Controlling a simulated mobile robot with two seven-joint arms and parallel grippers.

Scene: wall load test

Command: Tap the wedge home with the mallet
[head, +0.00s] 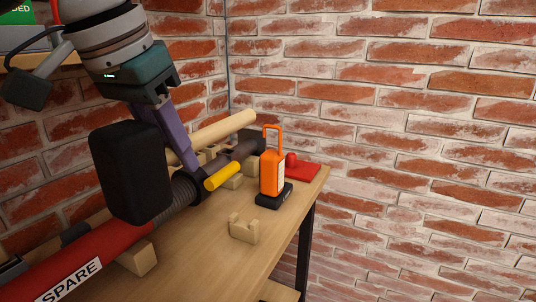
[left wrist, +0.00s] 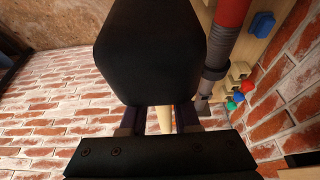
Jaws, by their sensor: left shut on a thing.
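My left gripper (head: 180,136) is shut on the tan handle (head: 218,131) of the mallet and holds it above the bench. The mallet's large black head (head: 130,172) hangs left of the fingers, in front of a red tube. In the left wrist view the black head (left wrist: 158,50) fills the upper middle, and a short piece of tan handle (left wrist: 165,120) shows between the fingers. I cannot pick out the wedge with certainty; tan wooden pieces lie partly hidden behind the tube and gripper. My right gripper is not in view.
A wooden bench (head: 196,262) stands against brick walls. On it lie a red tube (head: 95,248) marked SPARE, a yellow cylinder (head: 222,176), a notched tan block (head: 243,229), an orange device (head: 271,174) on a black base, and a red pad (head: 306,172). The bench front is mostly clear.

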